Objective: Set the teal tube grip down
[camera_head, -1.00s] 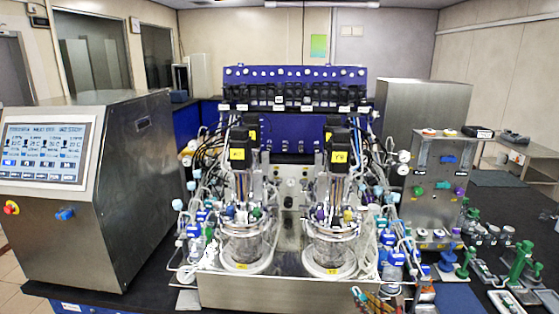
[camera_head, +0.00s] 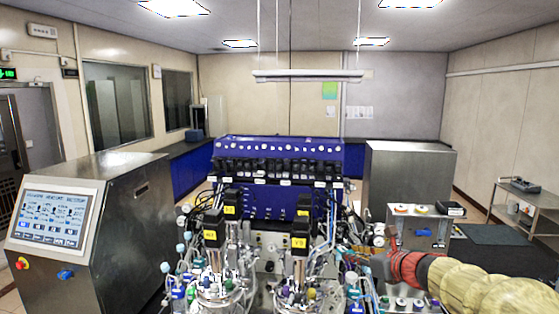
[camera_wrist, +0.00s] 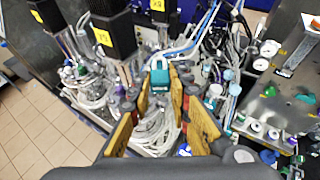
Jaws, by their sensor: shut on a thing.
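The teal tube grip (camera_wrist: 160,77) is a small teal block with a loop on top, in the upper middle of the wrist view. My gripper (camera_wrist: 160,92) is shut on it, with the tan finger pads at its two sides. White coiled tubing shows behind and below the grip in that view; I cannot tell how far below it lies. In the head view my arm reaches in from the lower right toward the bioreactors, and I cannot make out the grip there.
The twin bioreactors (camera_head: 212,240) with black motors and dense tubing stand in the middle. A steel cabinet with a screen (camera_head: 52,215) is at the left. A steel box with knobs (camera_head: 420,232) stands behind my arm. A side table (camera_head: 528,197) is at the far right.

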